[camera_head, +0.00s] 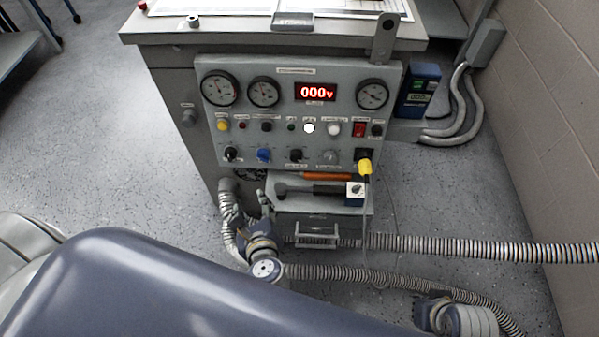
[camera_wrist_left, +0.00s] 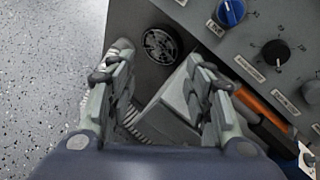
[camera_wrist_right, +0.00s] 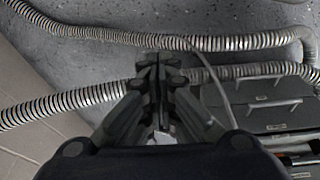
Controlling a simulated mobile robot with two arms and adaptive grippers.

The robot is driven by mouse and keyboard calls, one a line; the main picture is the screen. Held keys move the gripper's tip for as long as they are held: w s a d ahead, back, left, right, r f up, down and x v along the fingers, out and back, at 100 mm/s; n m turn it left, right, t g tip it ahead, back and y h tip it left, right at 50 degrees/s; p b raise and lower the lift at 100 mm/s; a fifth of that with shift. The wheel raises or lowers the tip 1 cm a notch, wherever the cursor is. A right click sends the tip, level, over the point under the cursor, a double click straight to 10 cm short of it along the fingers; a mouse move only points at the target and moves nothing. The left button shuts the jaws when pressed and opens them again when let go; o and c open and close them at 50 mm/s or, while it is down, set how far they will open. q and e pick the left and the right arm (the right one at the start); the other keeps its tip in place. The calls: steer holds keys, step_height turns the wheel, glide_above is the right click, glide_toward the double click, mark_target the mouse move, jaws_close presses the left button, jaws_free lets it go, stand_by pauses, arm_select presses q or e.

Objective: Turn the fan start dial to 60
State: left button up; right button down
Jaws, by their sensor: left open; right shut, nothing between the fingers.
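The control panel (camera_head: 285,105) has a lower row of dials: a black dial (camera_head: 230,153), a blue dial (camera_head: 263,155), another black dial (camera_head: 296,155) and a grey dial (camera_head: 330,157). Their labels are too small to read, so I cannot tell which is the fan start dial. The left wrist view shows the blue dial (camera_wrist_left: 230,12) and a black dial (camera_wrist_left: 275,52) with scale marks. My left gripper (camera_wrist_left: 160,58) is open and empty, low in front of the cabinet below the dials. My right gripper (camera_wrist_right: 158,62) is shut and empty, away from the panel near the hoses.
A shelf below the panel holds an orange-handled tool (camera_head: 327,176) and a black-handled tool (camera_head: 318,189), above a drawer (camera_head: 310,226). Ribbed hoses (camera_head: 480,246) run across the floor to the right. A yellow plug (camera_head: 365,167) sits at the panel's lower right.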

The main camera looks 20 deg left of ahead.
arm_select(q)
steer(key=w+d+r+m+t, duration=0.2)
steer(key=d+m+t, duration=0.15)
steer(key=m, duration=0.35)
steer(key=m+t+h, duration=0.3)
steer(key=m+t, duration=0.1)
steer(key=m, duration=0.6)
glide_toward(296, 159)
steer(key=b+x, duration=0.1)
steer(key=x, duration=0.5)
steer(key=shift+w+a+b, duration=0.1)
steer(key=shift+w+b, duration=0.1)
steer(key=shift+b, duration=0.1)
steer(key=shift+x, duration=0.8)
arm_select(e)
steer(key=shift+v, duration=1.65)
arm_select(q)
steer(key=shift+c, duration=0.2)
arm_select(e)
steer(key=shift+d, duration=0.1)
arm_select(q)
steer(key=c, duration=1)
